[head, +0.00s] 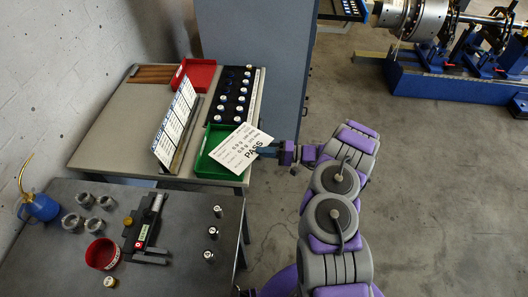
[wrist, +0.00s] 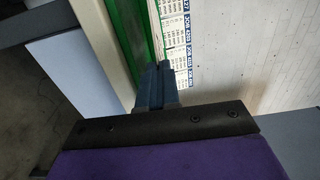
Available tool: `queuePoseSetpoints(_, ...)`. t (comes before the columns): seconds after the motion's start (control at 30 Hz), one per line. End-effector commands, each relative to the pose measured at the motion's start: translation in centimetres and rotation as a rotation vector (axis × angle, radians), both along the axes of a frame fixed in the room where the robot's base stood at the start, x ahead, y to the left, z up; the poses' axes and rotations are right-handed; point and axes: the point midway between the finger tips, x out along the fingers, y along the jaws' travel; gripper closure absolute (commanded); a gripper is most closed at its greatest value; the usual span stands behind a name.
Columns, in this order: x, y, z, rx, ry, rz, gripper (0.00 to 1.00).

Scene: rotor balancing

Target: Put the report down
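The report (head: 238,150) is a white sheet with printed figures and the word PASS, in the head view. My gripper (head: 268,151) is at its right edge and appears shut on it. The sheet is tilted and hides part of the green tray (head: 199,171); its height above the tray is hard to judge. In the wrist view my gripper's blue fingers (wrist: 155,86) are close together, with the green tray (wrist: 121,25) beyond them.
A standing chart board (head: 177,124) is left of the green tray, with a red tray (head: 194,74) and a dark rack of weights (head: 233,95) behind. A blue-grey cabinet (head: 255,60) stands behind. The nearer dark bench (head: 75,260) holds tools and a red bowl (head: 102,253).

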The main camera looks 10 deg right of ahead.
Motion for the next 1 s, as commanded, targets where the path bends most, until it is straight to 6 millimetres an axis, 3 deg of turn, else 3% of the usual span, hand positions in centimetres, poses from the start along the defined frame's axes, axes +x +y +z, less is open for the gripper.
queuePoseSetpoints(0.33, 0.0, 0.03, -0.97, 0.0, 0.0, 0.001, 1.0)
queuePoseSetpoints(0.63, -0.01, 0.01, -0.85, 0.0, 0.0, 0.0, 0.73)
queuePoseSetpoints(1.0, 0.0, -0.01, -0.53, -0.001, 0.0, 0.0, 0.73)
